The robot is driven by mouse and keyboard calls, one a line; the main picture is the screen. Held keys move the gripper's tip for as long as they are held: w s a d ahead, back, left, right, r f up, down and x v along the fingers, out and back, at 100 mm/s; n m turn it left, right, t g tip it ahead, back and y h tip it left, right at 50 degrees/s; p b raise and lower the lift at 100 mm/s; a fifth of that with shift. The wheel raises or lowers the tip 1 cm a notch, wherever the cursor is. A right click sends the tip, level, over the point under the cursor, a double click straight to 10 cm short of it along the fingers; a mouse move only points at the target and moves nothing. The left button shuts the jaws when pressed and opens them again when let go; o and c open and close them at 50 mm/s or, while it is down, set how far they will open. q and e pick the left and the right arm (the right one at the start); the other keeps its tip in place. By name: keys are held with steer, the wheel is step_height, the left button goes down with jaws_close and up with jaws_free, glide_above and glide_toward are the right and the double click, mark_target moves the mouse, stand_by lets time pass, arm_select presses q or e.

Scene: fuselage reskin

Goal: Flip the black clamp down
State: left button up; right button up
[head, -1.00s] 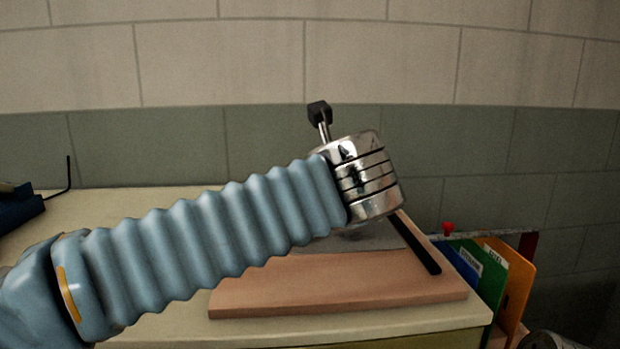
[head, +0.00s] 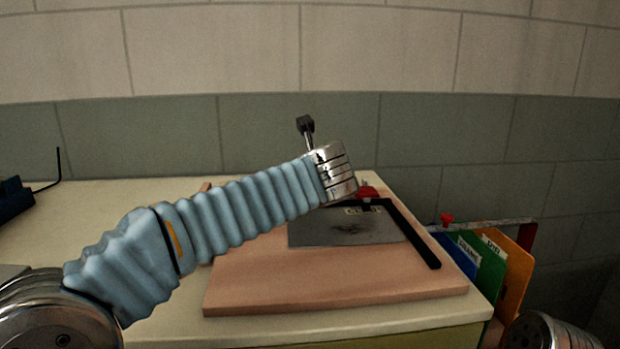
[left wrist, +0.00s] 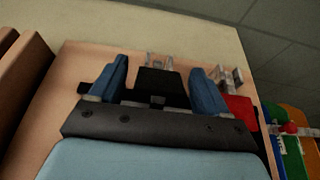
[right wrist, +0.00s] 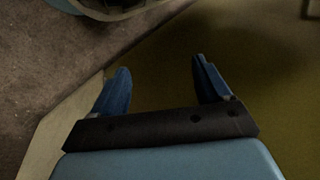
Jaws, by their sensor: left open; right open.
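The black clamp shows in the head view as a black grip (head: 305,124) on a thin metal rod, standing up behind my left wrist. Its base is hidden there. In the left wrist view a black block (left wrist: 160,84), apparently the clamp's handle, lies between the fingers of my left gripper (left wrist: 159,72). These fingers are open, one on each side; I cannot tell whether they touch it. My left gripper is hidden behind the wrist in the head view. My right gripper (right wrist: 161,65) is open and empty, low beside the table, away from the clamp.
A tan board (head: 330,285) on the cream table (head: 100,215) carries a grey sheet (head: 335,229) and a black bar (head: 415,240). A red part (head: 367,192) sits at the board's back. Coloured folders (head: 490,265) hang at the table's right side.

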arm_select(q)
steer(key=shift+w+a+f, duration=0.1)
steer(key=shift+w+f, duration=0.05)
steer(key=shift+w, duration=0.15)
jaws_close()
steer(key=f+t+b, duration=0.1)
steer(key=b, duration=0.2)
steer(key=t+b, duration=0.1)
steer(key=b, duration=0.2)
steer(key=shift+s+f, duration=0.35)
steer(key=shift+f, duration=0.05)
steer(key=shift+r+t+b, duration=0.1)
steer(key=shift+t+b, duration=0.2)
steer(key=shift+b, duration=0.4)
steer(key=shift+r+y, duration=0.15)
steer(key=shift+y, duration=0.15)
